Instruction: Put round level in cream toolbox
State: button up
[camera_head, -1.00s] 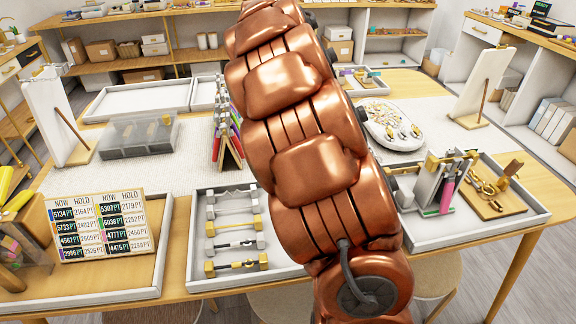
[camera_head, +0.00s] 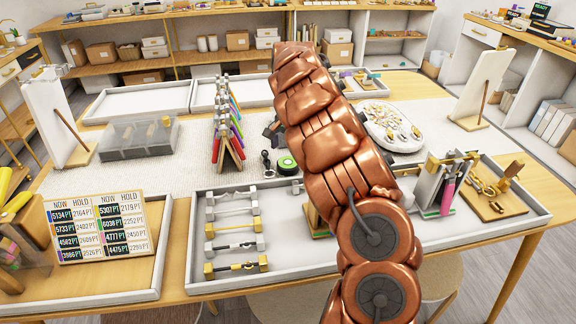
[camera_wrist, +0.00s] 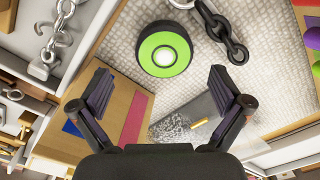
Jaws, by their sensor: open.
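The round level (camera_head: 287,165), a black-rimmed disc with a bright green ring and pale centre, lies on the light woven mat in the middle of the table. It also shows in the wrist view (camera_wrist: 164,51), top centre, beyond my fingertips and not between them. My gripper (camera_wrist: 160,82) is open and empty, its two dark fingers wide apart. In the head view my copper arm hides most of the gripper; only dark parts show beside the arm, above the level. I cannot make out a cream toolbox for certain in either view.
A dark chain (camera_wrist: 226,35) lies right beside the level. A colourful standing rack (camera_head: 228,135) is close on its left. A grey compartment box (camera_head: 138,137) stands farther left. A front tray (camera_head: 305,268) holds hardware, and an oval jewellery tray (camera_head: 402,137) is to the right.

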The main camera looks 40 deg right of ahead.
aim_at(288, 162)
jog(key=shift+w+f+p, duration=0.15)
jog(key=shift+f+p, duration=0.2)
jog(key=shift+f, duration=0.9)
jog(key=shift+w+f+p, duration=0.1)
jog(key=shift+f+p, duration=0.2)
jog(key=shift+f, duration=0.9)
jog(key=c, duration=1.4)
